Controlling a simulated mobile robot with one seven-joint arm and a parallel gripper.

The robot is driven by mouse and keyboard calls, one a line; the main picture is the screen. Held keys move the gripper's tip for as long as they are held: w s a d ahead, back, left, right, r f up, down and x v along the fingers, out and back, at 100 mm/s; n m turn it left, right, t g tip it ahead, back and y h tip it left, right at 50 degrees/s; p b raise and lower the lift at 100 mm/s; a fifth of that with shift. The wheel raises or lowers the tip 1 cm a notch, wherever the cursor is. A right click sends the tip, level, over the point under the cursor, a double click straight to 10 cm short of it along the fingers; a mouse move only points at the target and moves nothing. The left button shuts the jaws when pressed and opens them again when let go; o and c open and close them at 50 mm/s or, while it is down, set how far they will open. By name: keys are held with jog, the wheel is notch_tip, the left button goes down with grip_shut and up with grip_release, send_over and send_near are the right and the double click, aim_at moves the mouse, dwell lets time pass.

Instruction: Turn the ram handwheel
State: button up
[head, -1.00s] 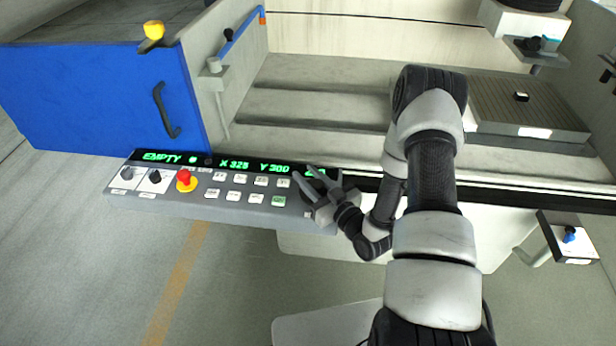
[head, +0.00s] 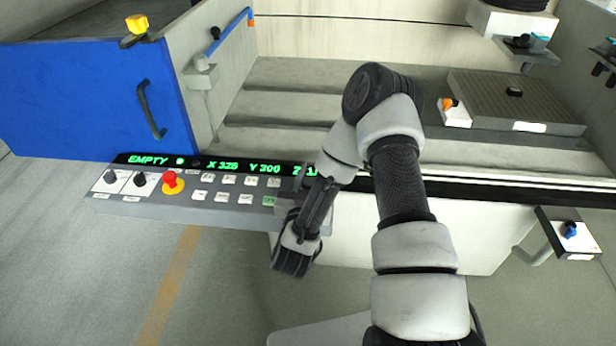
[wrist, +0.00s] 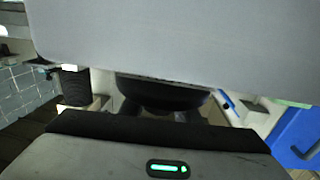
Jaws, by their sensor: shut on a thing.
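A dark round rim, which I take to be the ram handwheel (wrist: 162,92), shows in the wrist view just beyond my gripper (wrist: 158,113). The fingertips show only as dim shapes at its lower edge, and the gripper is shut on it. A broad pale surface covers the upper part of that view and hides most of the wheel. In the head view my arm reaches down to the right end of the control panel (head: 235,201). My wrist and forearm hide the wheel and the fingers there.
The panel display (head: 215,164) reads EMPTY, X 325, Y 300 and a partly covered Z. A red stop button (head: 170,180) is at its left. A blue door (head: 75,100) stands behind it.

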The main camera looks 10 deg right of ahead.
jog(key=m+g+h, duration=0.1)
jog(key=h, duration=0.1)
jog(key=m+g+h+b, duration=0.1)
jog(key=m+h, duration=0.1)
jog(key=d+m+g+h, duration=0.1)
jog(key=h, duration=0.1)
jog(key=shift+s+m+g+b, duration=0.35)
jog(key=shift+m+g, duration=0.05)
jog(key=shift+s+d+m+g+h+b, duration=0.2)
jog(key=shift+m+g+h, duration=0.5)
jog(key=shift+g, duration=0.3)
jog(key=shift+s+d+m+g+h+b, duration=0.15)
jog(key=shift+s+m+g+h, duration=0.1)
jog(key=shift+m+g+h, duration=0.5)
jog(key=shift+s+d+m+g+h+b, duration=0.15)
jog(key=shift+m+g+h, duration=0.45)
jog(key=shift+g, duration=0.65)
jog(key=shift+s+d+m, duration=0.1)
jog(key=shift+m, duration=0.15)
jog(key=o, duration=1)
jog(key=shift+o, duration=0.2)
jog(key=p+v, duration=0.1)
jog(key=v, duration=1.6)
jog(key=shift+a+r, duration=0.15)
jog(key=shift+a, duration=0.1)
